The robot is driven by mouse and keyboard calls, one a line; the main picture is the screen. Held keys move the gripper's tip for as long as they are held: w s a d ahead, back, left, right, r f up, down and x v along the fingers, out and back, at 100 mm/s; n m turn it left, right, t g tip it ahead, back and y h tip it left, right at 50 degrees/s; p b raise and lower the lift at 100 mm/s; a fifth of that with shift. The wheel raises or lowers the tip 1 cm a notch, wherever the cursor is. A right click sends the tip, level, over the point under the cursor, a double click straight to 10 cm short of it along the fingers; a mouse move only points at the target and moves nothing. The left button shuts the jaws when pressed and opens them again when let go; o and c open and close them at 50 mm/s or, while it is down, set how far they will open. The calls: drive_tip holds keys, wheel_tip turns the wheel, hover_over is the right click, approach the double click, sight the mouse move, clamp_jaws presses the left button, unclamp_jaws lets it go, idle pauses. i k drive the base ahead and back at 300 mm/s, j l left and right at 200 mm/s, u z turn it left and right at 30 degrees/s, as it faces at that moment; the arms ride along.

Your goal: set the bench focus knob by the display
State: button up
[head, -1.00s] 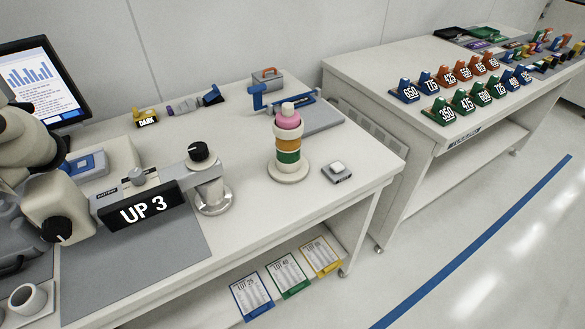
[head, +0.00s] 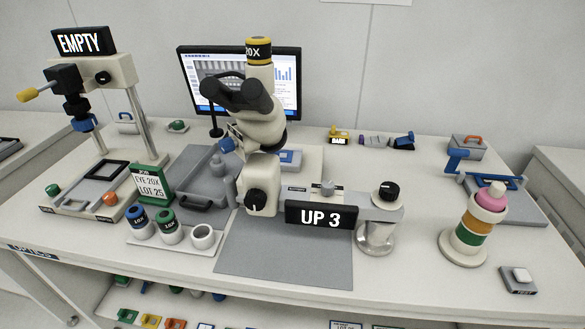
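A black knob with a white mark (head: 389,190) sits on top of the grey arm right of the display, above a round metal foot (head: 375,238). Another black knob (head: 257,202) is on the side of the cream microscope (head: 262,135), left of the display. A small grey knob (head: 327,188) sits just behind the display. I cannot tell which is the focus knob. My gripper is not in view.
A stack of coloured rings (head: 470,232) and a small grey box (head: 518,280) stand at the right. A white tray (head: 180,248) with two labelled eyepieces and a white cup lies front left. Behind it stand a green sign reading "EYE 20X LOT 25" (head: 152,183) and a stand with an "EMPTY" display (head: 83,42).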

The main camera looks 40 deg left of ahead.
sight(255, 199)
drive_tip(key=u, duration=1.1)
